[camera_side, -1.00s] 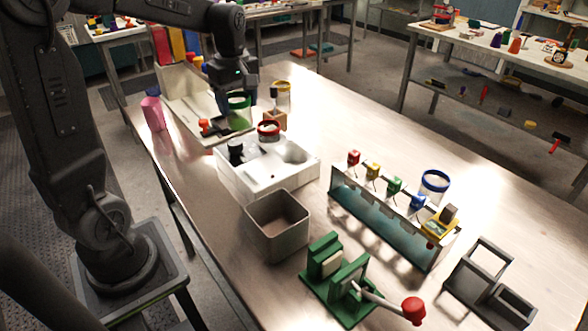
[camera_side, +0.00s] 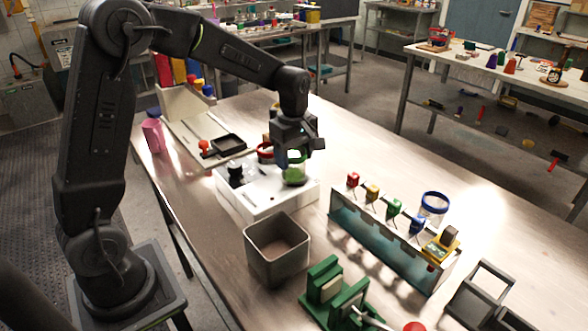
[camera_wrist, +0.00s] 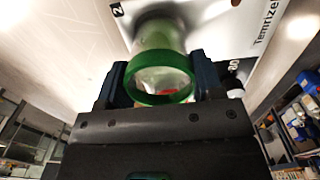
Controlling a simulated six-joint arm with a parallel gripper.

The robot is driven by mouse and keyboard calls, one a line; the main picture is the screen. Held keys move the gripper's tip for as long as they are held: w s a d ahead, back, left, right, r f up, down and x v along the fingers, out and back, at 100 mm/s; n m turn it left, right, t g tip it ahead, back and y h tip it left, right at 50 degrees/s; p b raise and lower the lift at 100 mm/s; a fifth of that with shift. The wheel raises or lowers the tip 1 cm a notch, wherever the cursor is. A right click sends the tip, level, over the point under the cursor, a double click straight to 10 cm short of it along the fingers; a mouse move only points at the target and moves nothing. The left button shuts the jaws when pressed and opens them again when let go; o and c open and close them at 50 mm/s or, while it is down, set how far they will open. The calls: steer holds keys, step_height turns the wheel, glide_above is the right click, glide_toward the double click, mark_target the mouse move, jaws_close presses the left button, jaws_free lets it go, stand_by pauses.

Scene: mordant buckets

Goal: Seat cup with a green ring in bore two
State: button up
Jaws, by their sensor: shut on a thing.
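The cup with a green ring (camera_side: 294,175) is in my gripper (camera_side: 290,158), over the right part of the white block (camera_side: 240,203). In the wrist view, the green ring (camera_wrist: 160,92) lies between the two jaws (camera_wrist: 160,80), and the clear cup body extends beyond it towards the block (camera_wrist: 222,28). A printed 2 shows on the block beside the cup. The bore under the cup is hidden, and I cannot tell whether the cup's lower end has entered it. A red-ringed cup (camera_side: 265,150) stands at the block's back, partly hidden by my gripper.
A black knob (camera_side: 235,170) rises from the block's left part. A grey open bin (camera_side: 277,250) stands in front. A rack with coloured tags (camera_side: 385,240) and a blue-ringed cup (camera_side: 434,205) are to the right. A pink cup (camera_side: 153,136) stands at the left edge.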

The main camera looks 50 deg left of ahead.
mark_target(294, 170)
steer(key=shift+f, duration=2)
steer(key=shift+f, duration=0.15)
steer(key=o, duration=1)
steer(key=shift+o, duration=0.2)
step_height(294, 170, up, 12)
steer(key=s+d+r+m+t, duration=0.1)
steer(key=s+d+m+t, duration=0.1)
steer(key=s+m, duration=0.7)
steer(key=s+d+r+m+t, duration=0.1)
steer(key=s+d+m+t, duration=0.2)
steer(key=s+m, duration=0.6)
steer(key=s+d, duration=0.2)
steer(key=s, duration=0.2)
steer(key=shift+d+t, duration=0.25)
steer(key=shift+t, duration=0.05)
